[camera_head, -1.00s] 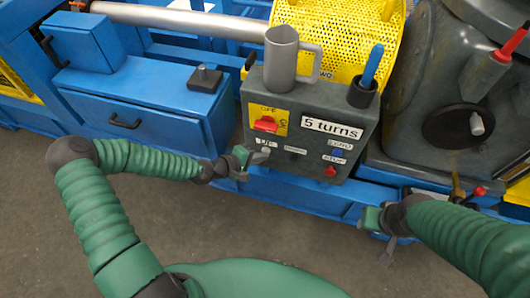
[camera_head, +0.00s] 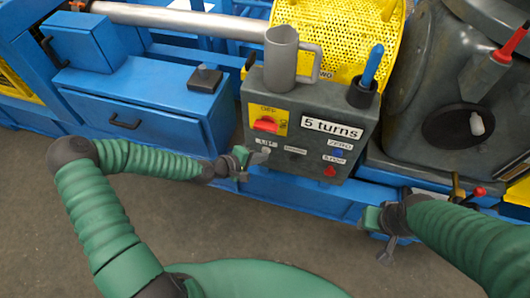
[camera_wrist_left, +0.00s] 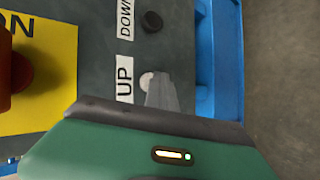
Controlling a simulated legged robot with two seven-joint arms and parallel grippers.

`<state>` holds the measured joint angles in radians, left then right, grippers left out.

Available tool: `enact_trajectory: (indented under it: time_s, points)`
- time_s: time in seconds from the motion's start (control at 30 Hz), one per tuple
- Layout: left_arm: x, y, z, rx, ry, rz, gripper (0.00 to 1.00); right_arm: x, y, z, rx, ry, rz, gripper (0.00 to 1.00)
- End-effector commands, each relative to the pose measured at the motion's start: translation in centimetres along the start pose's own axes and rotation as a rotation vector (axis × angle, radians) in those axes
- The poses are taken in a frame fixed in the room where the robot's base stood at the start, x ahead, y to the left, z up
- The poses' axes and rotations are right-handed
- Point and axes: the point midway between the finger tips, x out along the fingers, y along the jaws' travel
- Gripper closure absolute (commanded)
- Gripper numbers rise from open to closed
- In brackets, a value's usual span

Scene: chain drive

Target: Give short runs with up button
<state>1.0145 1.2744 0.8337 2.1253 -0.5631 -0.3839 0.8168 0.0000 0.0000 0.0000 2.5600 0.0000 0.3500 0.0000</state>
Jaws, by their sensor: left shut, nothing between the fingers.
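The grey control box (camera_head: 350,120) stands in the middle of the head view, with a red switch (camera_head: 265,125) on a yellow plate and a "5 turns" label (camera_head: 332,129). In the left wrist view the pale up button (camera_wrist_left: 146,81) sits beside the "UP" label (camera_wrist_left: 125,79). My left gripper (camera_head: 262,157) is shut and empty, its tip (camera_wrist_left: 161,92) at the up button and partly covering it; I cannot tell whether they touch. The black down button (camera_wrist_left: 152,21) is beside it. My right gripper (camera_head: 388,250) hangs low at the right, away from the box; its jaw state is unclear.
A grey mug (camera_head: 281,58) and a holder with a blue-handled tool (camera_head: 366,82) stand on the box. A yellow mesh guard (camera_head: 340,35) is behind. Blue drawers (camera_head: 145,105) lie left; a dark machine housing (camera_head: 440,75) stands right. The floor in front is clear.

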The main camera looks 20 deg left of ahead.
Motion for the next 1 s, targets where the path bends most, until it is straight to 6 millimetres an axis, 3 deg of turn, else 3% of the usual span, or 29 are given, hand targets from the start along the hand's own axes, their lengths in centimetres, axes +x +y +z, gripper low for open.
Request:
enact_trajectory:
  time_s: [0.67, 1.0]
  points:
    - [0.0, 0.0, 0.0, 0.000, 0.001, 0.001, 1.00, 0.0, 0.0, 0.0, 0.000, 0.000, 0.000, 0.62]
    - [-1.2, -0.7, 0.8, -0.002, 0.000, 0.000, 1.00, -0.8, 0.0, -0.2, 0.000, 0.000, 0.000, 0.62]
